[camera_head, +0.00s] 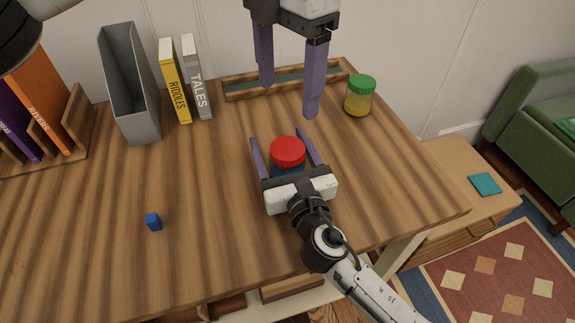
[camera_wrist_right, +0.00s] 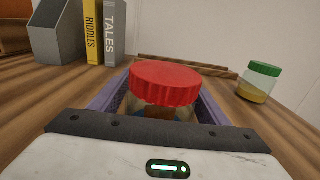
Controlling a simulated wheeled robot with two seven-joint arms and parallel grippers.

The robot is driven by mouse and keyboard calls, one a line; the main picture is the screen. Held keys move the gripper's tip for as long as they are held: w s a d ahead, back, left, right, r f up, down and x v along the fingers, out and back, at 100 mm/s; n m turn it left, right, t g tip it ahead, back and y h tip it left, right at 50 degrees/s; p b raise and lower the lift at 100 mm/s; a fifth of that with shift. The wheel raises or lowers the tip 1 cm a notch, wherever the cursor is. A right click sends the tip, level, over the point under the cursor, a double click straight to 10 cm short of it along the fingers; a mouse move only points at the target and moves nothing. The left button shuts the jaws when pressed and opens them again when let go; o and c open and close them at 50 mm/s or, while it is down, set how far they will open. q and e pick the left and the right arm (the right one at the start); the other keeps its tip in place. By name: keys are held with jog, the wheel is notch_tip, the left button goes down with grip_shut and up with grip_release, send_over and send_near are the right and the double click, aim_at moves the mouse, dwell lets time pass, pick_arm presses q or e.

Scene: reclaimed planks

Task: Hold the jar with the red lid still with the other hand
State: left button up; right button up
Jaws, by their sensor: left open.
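The jar with the red lid (camera_head: 287,151) stands upright on the wooden desk, its lid on. In the right wrist view the red lid (camera_wrist_right: 165,82) fills the middle, with the glass body partly hidden below it. My right gripper (camera_head: 282,134) is low over the desk, with one purple finger on each side of the jar. A small gap shows between lid and fingers, so it looks open around the jar. My left gripper (camera_head: 289,101) is open and empty, pointing down above and behind the jar.
A green-lidded jar (camera_head: 359,96) stands at the back right. A shallow wooden tray (camera_head: 235,92) lies at the back edge. A grey file holder (camera_head: 130,90), a yellow book (camera_head: 176,85) and a grey book (camera_head: 197,80) stand left. A blue cube (camera_head: 153,221) lies on the open front left.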

aim_at(287, 164)
jog(key=shift+s, duration=0.15)
jog(key=v, duration=1)
jog(key=shift+s, duration=0.1)
dwell(0.4)
